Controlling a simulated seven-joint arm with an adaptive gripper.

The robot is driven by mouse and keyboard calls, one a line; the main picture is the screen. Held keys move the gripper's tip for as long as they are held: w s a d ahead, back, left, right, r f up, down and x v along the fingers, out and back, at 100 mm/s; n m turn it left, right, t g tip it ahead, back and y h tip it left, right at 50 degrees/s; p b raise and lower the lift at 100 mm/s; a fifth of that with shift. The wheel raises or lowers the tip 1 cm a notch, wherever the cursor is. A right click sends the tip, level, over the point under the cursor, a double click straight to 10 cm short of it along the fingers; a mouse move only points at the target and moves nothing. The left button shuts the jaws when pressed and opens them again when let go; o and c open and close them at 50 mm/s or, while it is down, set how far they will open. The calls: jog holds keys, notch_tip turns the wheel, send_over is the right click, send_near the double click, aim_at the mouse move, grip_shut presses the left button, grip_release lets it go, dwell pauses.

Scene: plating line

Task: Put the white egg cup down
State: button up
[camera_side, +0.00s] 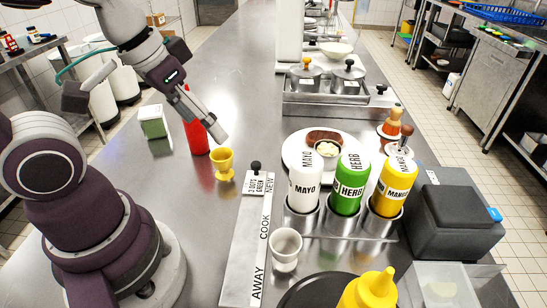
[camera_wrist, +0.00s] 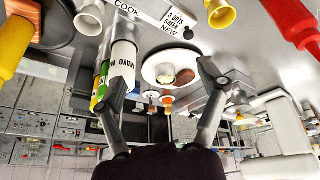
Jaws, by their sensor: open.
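The white egg cup (camera_side: 285,250) stands upright on the steel counter, right of the label strip and in front of the squeeze bottles. It also shows at the top left of the wrist view (camera_wrist: 88,20). My gripper (camera_side: 218,132) is above the counter at the upper left, well away from the white cup and near a yellow egg cup (camera_side: 221,164). In the wrist view my gripper (camera_wrist: 164,72) has its fingers spread with nothing held between them.
A red bottle (camera_side: 196,136) stands beside my gripper, with a green-and-white box (camera_side: 153,121) to its left. A dark round board (camera_side: 308,292) and yellow bottle (camera_side: 370,291) are in front. Counter space left of the strip (camera_side: 247,245) is clear.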

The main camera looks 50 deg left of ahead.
jog(key=shift+o, duration=0.6)
jog(key=shift+s+r+m+t, duration=0.15)
jog(key=shift+r+m+t, duration=0.35)
jog(key=shift+r, duration=0.3)
jog(key=n+g+h, duration=0.1)
jog(key=n+g, duration=0.5)
jog(key=n, duration=1.1)
send_over(286, 246)
notch_tip(286, 246, down, 4)
jog(key=r, duration=0.1)
jog(key=shift+n, duration=0.5)
jog(key=f, duration=1)
jog(key=s+f, duration=0.1)
jog(key=f, duration=0.5)
jog(key=shift+d, duration=0.4)
jog(key=c, duration=1.3)
